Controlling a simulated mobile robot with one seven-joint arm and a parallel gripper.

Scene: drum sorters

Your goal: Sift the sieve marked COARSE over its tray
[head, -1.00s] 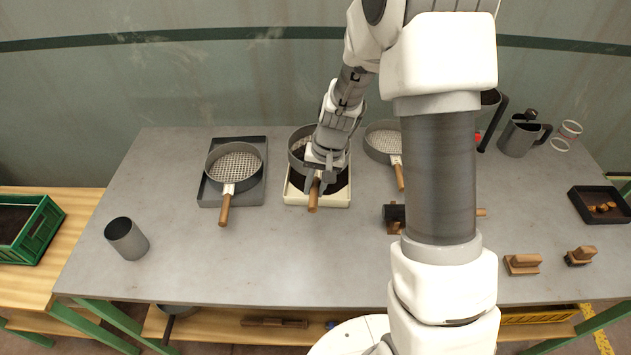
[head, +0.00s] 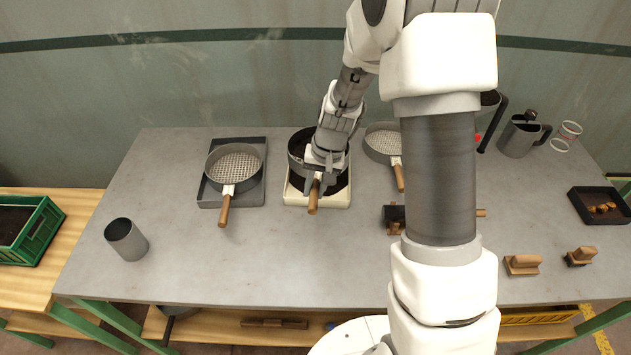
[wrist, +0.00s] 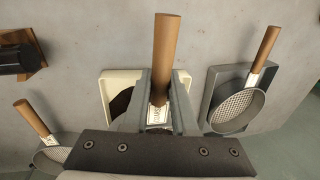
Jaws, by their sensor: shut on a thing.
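A round grey sieve (head: 297,150) with dark material in it is over a cream tray (head: 295,197) in the middle of the table. My gripper (head: 316,177) is shut on its wooden handle (head: 313,205). In the wrist view the handle (wrist: 166,50) runs between my two fingers (wrist: 160,90). A pale label (wrist: 157,115) shows at the handle's base, but its lettering is too small to read. Dark material (wrist: 121,102) also lies in the cream tray. My gripper hides part of the sieve, and I cannot tell the gap between sieve and tray.
Another sieve (head: 235,164) sits on a grey tray (head: 257,195) to the left, its mesh bare. A third sieve (head: 383,145) is to the right, partly behind my arm. A metal cup (head: 126,240) stands at the front left. The table front is clear between cup and arm.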

